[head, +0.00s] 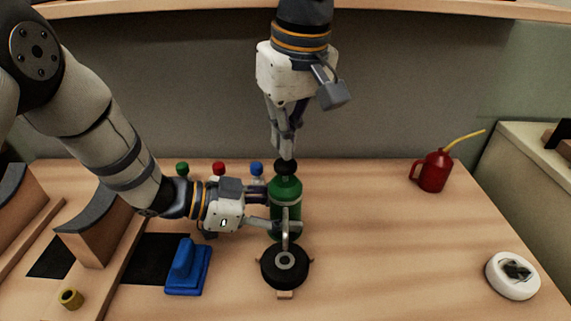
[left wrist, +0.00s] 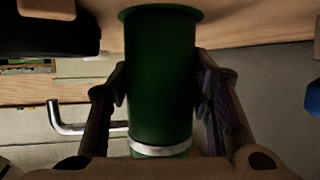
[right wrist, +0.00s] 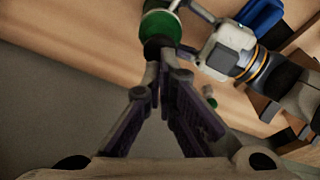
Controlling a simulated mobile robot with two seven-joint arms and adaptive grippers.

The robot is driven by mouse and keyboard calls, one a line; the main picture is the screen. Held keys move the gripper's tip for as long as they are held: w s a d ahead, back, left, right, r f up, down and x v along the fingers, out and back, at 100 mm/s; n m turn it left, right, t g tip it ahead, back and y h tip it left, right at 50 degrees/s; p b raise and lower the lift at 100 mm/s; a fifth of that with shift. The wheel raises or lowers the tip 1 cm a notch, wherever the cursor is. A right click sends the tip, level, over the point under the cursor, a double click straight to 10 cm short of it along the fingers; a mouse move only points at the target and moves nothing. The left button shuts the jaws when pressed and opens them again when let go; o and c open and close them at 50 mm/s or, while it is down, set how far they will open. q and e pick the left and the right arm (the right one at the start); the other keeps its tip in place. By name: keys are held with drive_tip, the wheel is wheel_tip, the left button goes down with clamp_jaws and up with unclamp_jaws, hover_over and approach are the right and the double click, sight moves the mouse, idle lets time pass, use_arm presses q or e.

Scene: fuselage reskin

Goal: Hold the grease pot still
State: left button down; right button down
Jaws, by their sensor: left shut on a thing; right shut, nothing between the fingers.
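The grease pot, taken here as the green cylinder (head: 286,192) with a pale band and black knob (head: 286,167), stands upright on the table. My left gripper (head: 271,208) is shut on its body from the left. In the left wrist view, the fingers lie on both sides of the green body (left wrist: 160,75). My right gripper (head: 286,154) points down from above, shut and empty, its tips at the knob. In the right wrist view, the tips (right wrist: 167,58) meet close by the black knob (right wrist: 158,45); I cannot tell whether they touch it.
A black round part (head: 285,268) stands just in front of the pot, with a bent metal rod (head: 286,232) between them. A blue block tool (head: 188,268) lies left. Several capped bottles (head: 219,168) stand behind.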

drive_tip(key=shift+f, duration=0.15)
drive_tip(key=shift+f, duration=1.1)
drive_tip(key=shift+r, duration=1.25)
drive_tip(key=shift+f, duration=0.1)
drive_tip(key=shift+f, duration=1.15)
drive_tip(key=shift+r, duration=1.25)
